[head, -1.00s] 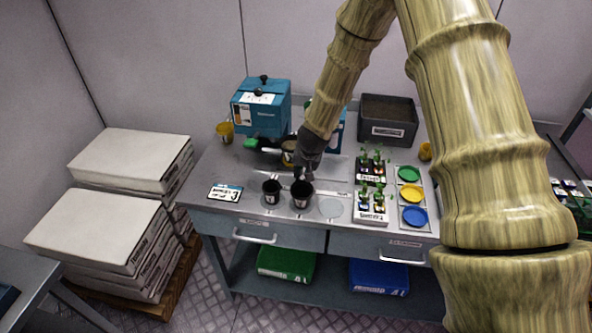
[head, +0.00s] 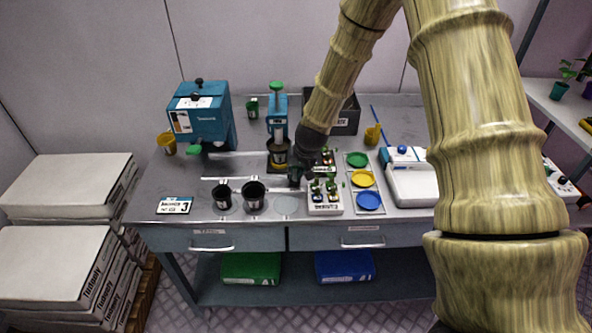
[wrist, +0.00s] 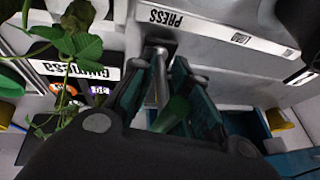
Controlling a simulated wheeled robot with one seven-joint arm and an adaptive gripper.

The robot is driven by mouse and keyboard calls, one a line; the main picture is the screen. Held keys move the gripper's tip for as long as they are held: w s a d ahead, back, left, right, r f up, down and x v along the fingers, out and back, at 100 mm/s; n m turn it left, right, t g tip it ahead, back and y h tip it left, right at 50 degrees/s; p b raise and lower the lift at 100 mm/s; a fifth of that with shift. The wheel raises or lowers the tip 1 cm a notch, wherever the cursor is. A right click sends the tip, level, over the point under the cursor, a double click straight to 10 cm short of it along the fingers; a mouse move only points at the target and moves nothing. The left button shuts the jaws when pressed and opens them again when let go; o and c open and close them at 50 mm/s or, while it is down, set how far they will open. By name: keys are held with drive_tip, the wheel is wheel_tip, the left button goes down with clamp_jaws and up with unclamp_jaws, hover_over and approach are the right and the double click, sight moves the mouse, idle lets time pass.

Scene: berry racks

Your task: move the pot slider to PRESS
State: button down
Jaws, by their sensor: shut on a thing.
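The pot slider holds a dark pot (head: 279,153) below the head of the blue press (head: 277,113). Its upright metal handle (wrist: 156,82) stands between my fingers in the wrist view. My gripper (wrist: 158,85) is shut on that handle; in the head view, my gripper (head: 296,178) is just in front of and right of the pot. The PRESS label (wrist: 165,18) is beside the handle, and the LOAD label (wrist: 240,38) is farther along the rail. The slider's base is partly hidden by my fingers.
A plant tray (head: 325,208) stands close to my gripper's right; leaves (wrist: 75,45) show near it in the wrist view. Two black pots, one a larger pot (head: 253,197), stand in front. A blue machine (head: 200,112) is at left, coloured discs (head: 363,179) at right.

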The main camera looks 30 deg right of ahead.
drive_tip(key=shift+w+d+r, duration=0.15)
drive_tip(key=shift+w+r, duration=0.05)
drive_tip(key=c, duration=1.5)
unclamp_jaws()
drive_tip(key=shift+s, duration=0.25)
drive_tip(key=v, duration=1.2)
